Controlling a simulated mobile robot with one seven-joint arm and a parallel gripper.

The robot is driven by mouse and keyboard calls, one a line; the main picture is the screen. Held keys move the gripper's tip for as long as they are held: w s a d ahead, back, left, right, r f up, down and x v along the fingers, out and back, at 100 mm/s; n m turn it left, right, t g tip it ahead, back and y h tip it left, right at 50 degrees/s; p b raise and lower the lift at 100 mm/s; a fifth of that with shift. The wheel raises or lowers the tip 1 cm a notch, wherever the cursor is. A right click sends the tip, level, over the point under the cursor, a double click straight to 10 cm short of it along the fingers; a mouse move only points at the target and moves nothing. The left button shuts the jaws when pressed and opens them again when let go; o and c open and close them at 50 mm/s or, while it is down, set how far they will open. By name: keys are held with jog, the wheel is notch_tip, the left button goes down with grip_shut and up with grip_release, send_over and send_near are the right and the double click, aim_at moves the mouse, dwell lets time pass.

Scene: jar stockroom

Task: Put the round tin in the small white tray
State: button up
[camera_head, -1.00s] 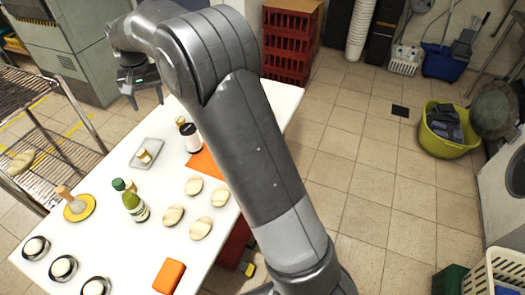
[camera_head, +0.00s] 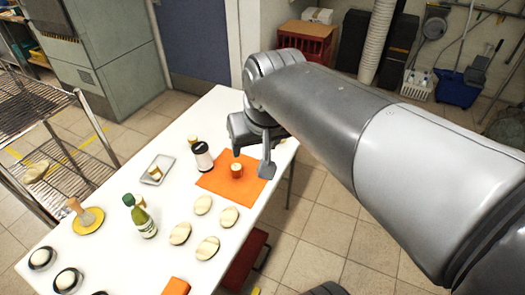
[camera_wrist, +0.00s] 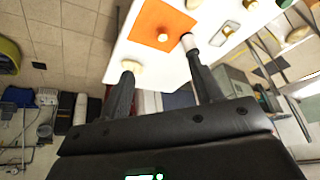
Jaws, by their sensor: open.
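A similar small container (camera_head: 155,173) sits in a small pale tray (camera_head: 148,180), and another (camera_head: 192,140) stands behind; I cannot tell for certain which is the tin. My gripper (camera_head: 254,170) is open and empty, above the table just right of the mat's container. In the wrist view my gripper (camera_wrist: 160,82) has a cream rounded object (camera_wrist: 131,67) beyond its left finger; the head view does not show this clearly.
A green bottle (camera_head: 141,218) and several cream ovals (camera_head: 207,247) occupy the nearer table (camera_head: 115,225). A wire rack (camera_head: 60,150) is at left.

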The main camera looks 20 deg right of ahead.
jog(key=s+d+f, duration=0.2)
jog(key=s+f, duration=0.1)
jog(key=s, duration=0.4)
jog(key=shift+f+t, duration=0.15)
jog(key=shift+t, duration=0.25)
jog(key=shift+c, duration=0.5)
dwell(0.5)
jog(key=shift+c, duration=0.6)
jog(key=shift+w, duration=0.1)
